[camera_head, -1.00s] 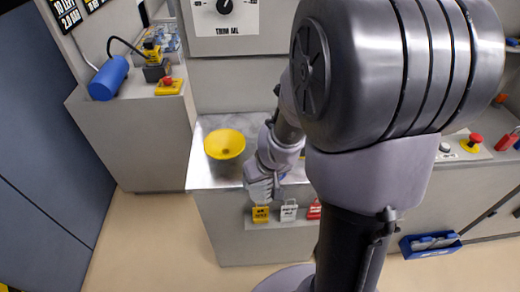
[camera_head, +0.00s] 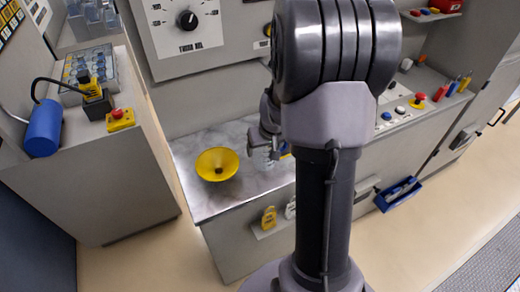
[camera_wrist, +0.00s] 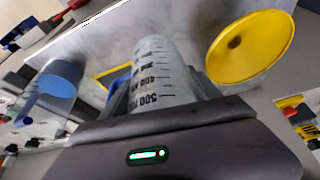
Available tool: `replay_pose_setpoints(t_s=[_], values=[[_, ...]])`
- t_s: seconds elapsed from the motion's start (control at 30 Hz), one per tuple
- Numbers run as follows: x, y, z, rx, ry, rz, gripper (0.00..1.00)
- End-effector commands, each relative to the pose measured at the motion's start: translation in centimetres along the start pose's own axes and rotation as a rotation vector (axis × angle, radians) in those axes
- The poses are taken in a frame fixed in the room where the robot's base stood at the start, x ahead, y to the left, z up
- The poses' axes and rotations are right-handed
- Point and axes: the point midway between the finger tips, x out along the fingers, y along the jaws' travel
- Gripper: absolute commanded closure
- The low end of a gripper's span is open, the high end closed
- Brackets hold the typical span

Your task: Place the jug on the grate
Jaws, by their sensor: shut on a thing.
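My gripper (camera_head: 263,150) is low over the metal worktop, to the right of the yellow funnel. In the wrist view it is shut on a clear jug (camera_wrist: 155,75) with black graduation marks and numbers. The jug's lower part is hidden behind my gripper body. In the head view I cannot make the jug out clearly. A yellow-edged flat piece (camera_wrist: 112,74) shows behind the jug, mostly hidden; I cannot tell whether it is the grate. I cannot tell whether the jug touches anything below it.
The yellow funnel (camera_head: 217,164) stands on the worktop (camera_head: 205,199), close beside the jug in the wrist view. A blue cylindrical vessel (camera_wrist: 55,80) is on the jug's other side. A panel with a black knob (camera_head: 187,20) rises behind. A blue bin (camera_head: 398,194) is at the right.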

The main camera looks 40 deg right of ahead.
Motion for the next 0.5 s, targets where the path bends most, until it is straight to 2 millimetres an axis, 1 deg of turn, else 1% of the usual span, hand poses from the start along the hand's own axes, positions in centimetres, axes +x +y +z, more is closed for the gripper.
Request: replay_pose_setpoints(t_s=[0.03,0.1,0.17,0.3,0.33,0.5], values=[[0.3,-0.4,-0.7,-0.003,0.0,0.0,0.72],[0.8,-0.7,-1.2,-0.002,0.001,0.0,0.72],[1.6,-0.7,-1.0,0.0,-0.001,0.0,0.72],[4.2,-0.7,0.1,0.002,-0.001,0.0,0.72],[4.4,-0.7,0.2,0.001,-0.001,0.0,0.72],[4.1,-0.6,0.0,0.0,0.0,0.001,0.72]])
